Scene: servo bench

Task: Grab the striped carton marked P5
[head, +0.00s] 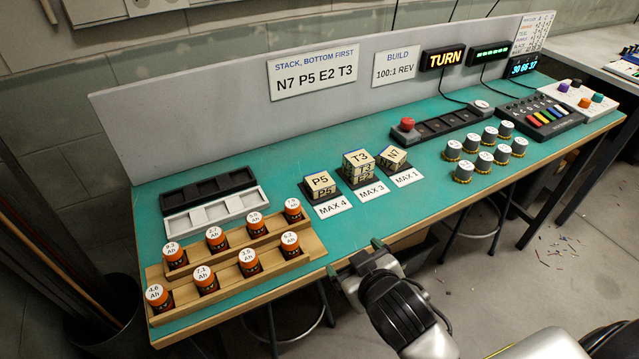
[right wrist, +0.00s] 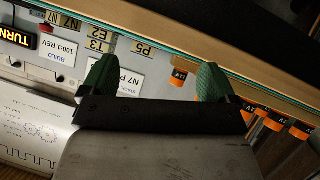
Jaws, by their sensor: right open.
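The carton marked P5 (head: 319,181) stands on a dark pad behind the MAX 4 label, leftmost of the cartons. It is tan with dark bands, and nothing touches it. It also shows beyond my fingers in the right wrist view (right wrist: 143,49). My right gripper (head: 355,257) is at the bench's front edge, in front of the P5 carton and apart from it. Its green fingertips are spread with nothing between them, as the right wrist view also shows (right wrist: 155,80). My left gripper is not in view.
Right of P5, the T3 carton (head: 358,158) sits on the E2 carton (head: 365,178); the N7 carton (head: 392,158) is beyond. A wooden rack (head: 210,262) of orange cells stands left. Grey cells (head: 485,159) stand right.

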